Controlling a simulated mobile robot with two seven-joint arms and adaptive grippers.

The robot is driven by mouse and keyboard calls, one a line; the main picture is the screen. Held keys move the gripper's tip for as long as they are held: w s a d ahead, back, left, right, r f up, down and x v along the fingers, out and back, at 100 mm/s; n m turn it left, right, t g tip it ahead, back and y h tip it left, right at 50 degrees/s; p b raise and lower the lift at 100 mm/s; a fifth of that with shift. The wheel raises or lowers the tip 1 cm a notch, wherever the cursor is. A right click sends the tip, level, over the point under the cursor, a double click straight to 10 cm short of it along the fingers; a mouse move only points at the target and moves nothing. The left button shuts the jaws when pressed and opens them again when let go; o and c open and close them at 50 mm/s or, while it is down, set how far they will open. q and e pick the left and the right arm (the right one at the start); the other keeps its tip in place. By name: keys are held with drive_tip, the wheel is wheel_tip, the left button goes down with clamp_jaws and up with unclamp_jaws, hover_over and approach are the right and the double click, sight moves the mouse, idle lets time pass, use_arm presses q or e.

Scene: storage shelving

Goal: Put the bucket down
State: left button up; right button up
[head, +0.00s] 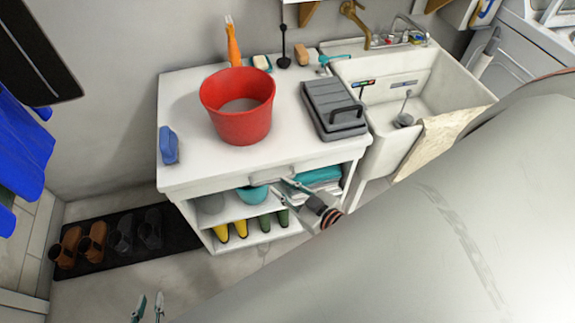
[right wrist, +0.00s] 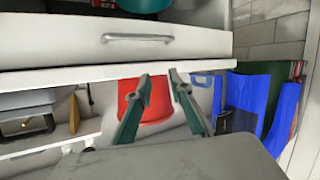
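The red bucket (head: 240,127) stands upright on the white counter (head: 190,95), with its open top showing. It also shows in the right wrist view (right wrist: 156,103), upside down, partly hidden behind the fingers. My right gripper (head: 288,184) is in front of the counter's front edge, near the drawer handle, apart from the bucket. Its fingertips (right wrist: 159,77) are spread with nothing between them. My left gripper (head: 149,303) is low at the bottom edge of the head view, over the floor, with its two fingertips apart and empty. Neither gripper touches the bucket.
A grey toolbox (head: 333,108) stands right of the bucket, beside the sink (head: 440,85). A blue item (head: 168,146) stands at the counter's left edge. Below are a drawer (right wrist: 55,38) and shelves with boots. Shoes lie on a dark mat (head: 185,238).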

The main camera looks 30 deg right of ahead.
drive_tip(key=s+a+f+g, duration=0.3)
drive_tip(key=s+f, duration=0.4)
drive_tip(key=shift+s+a+f+g, duration=0.3)
drive_tip(key=shift+a, duration=0.05)
idle(0.7)
